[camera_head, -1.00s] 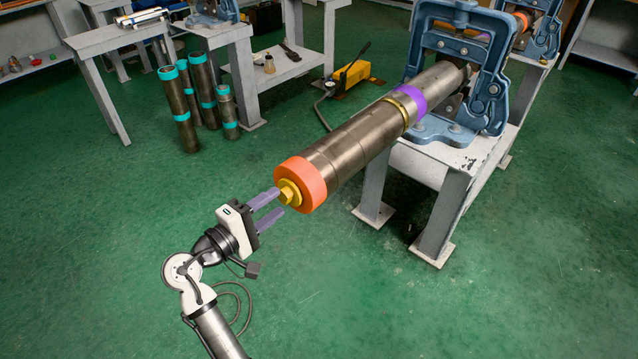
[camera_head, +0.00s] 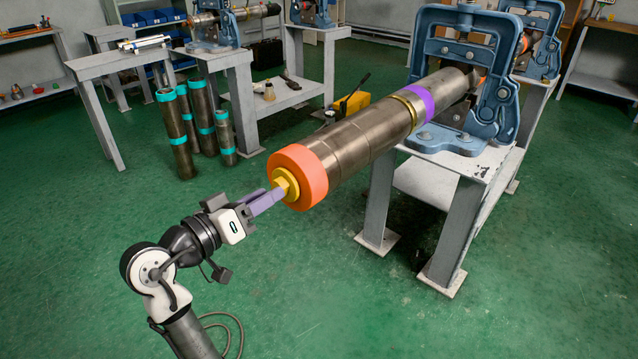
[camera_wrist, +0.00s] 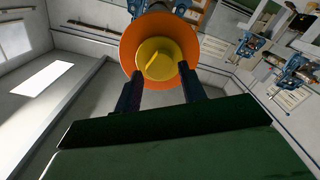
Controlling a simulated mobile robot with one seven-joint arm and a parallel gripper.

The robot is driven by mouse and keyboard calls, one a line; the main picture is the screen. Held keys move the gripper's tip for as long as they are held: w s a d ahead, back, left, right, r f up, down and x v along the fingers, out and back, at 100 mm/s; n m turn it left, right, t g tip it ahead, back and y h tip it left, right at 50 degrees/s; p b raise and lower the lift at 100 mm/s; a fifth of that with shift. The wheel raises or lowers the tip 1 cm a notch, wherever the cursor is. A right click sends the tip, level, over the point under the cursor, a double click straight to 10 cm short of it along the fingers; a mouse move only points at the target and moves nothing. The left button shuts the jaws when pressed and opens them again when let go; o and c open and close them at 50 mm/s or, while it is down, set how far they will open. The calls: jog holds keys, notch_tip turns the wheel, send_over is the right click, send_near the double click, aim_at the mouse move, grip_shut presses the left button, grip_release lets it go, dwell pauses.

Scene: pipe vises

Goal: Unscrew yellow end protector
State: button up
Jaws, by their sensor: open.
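The yellow end protector (camera_head: 286,184) sits at the near end of a long metal pipe (camera_head: 368,135), inside an orange ring (camera_head: 305,173). My gripper (camera_head: 272,197) is open, with its purple fingers pointing at the protector. In the head view the fingertips overlap its near edge; I cannot tell whether they touch it. In the wrist view the yellow protector (camera_wrist: 158,60) faces the camera, with the orange ring (camera_wrist: 128,48) around it. The two dark fingers (camera_wrist: 160,84) reach up to the ring's lower edge, one to each side, below the protector's middle.
A blue pipe vise (camera_head: 425,60) on a grey stand (camera_head: 452,235) holds the pipe at the back right. Several pipes with teal bands (camera_head: 178,140) stand upright beside a grey table (camera_head: 90,65). The green floor (camera_head: 330,290) in front is clear.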

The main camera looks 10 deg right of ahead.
jog(key=m+b, duration=0.8)
jog(key=shift+m, duration=0.3)
jog(key=shift+d, duration=0.1)
jog(key=shift+b+x, duration=0.3)
jog(key=shift+x, duration=0.75)
jog(key=shift+f, duration=0.1)
